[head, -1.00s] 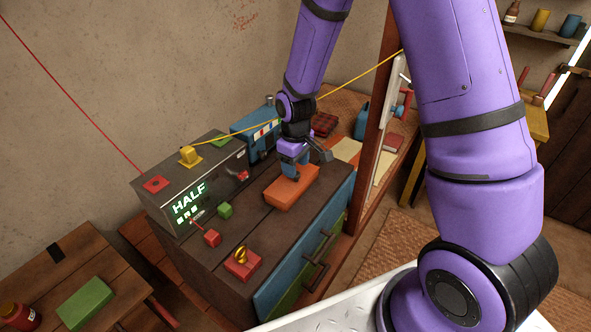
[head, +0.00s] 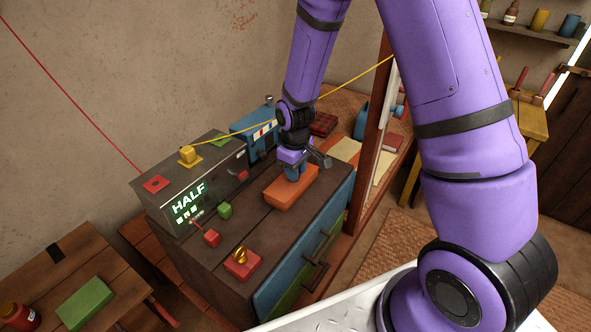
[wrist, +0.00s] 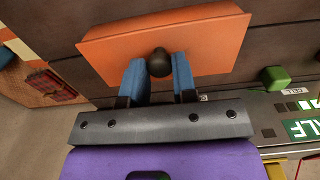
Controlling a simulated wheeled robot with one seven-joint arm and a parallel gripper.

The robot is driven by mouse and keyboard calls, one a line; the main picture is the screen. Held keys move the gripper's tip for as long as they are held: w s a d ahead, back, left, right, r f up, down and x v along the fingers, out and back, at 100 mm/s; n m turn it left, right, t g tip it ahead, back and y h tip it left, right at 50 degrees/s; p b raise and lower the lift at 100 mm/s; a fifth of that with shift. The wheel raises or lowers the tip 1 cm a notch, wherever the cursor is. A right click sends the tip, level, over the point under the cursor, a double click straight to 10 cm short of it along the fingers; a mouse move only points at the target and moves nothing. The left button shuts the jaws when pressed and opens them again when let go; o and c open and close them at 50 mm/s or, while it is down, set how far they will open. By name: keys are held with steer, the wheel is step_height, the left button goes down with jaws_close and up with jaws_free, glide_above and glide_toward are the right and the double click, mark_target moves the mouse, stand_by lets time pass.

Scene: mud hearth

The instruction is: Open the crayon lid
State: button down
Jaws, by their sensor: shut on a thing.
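An orange box with a flat orange top (head: 288,197) lies on the dark wooden top of the cabinet; I take it for the crayon box and its lid. In the wrist view the orange lid (wrist: 205,35) shows a dark round knob (wrist: 159,62) near its edge closest to the camera. My gripper (head: 294,174) is above the box, pointing down. Its blue fingers (wrist: 159,73) are shut on the knob, one on each side. The lid looks flat; I cannot tell whether there is a gap under it.
A grey box with a lit HALF sign (head: 188,197) stands left of the lid. A green block (head: 225,211), a red block (head: 212,238) and a red block with a gold ring (head: 243,264) sit nearby. A blue box (head: 250,125) is behind. A yellow cord (head: 350,80) runs behind my arm.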

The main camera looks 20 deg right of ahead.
steer(key=shift+w, duration=0.1)
steer(key=g+h, duration=0.1)
steer(key=w+a+r+g, duration=0.1)
steer(key=g+h, duration=0.1)
steer(key=shift+w+a+r+g+h, duration=0.15)
steer(key=shift+w+r+g+h, duration=0.15)
steer(key=shift+w+g, duration=0.1)
steer(key=shift+w+a+r+g+h, duration=0.1)
steer(key=shift+w+a+g+h, duration=0.1)
steer(key=shift+w+g+h, duration=0.25)
steer(key=shift+w+a+r+g+h, duration=0.1)
steer(key=shift+a+g+h, duration=0.15)
steer(key=shift+g, duration=0.4)
steer(key=shift+w+a+g+h, duration=0.45)
steer(key=shift+w+g+h, duration=0.35)
steer(key=shift+g, duration=0.4)
steer(key=c, duration=0.9)
jaws_free()
steer(key=shift+r, duration=0.1)
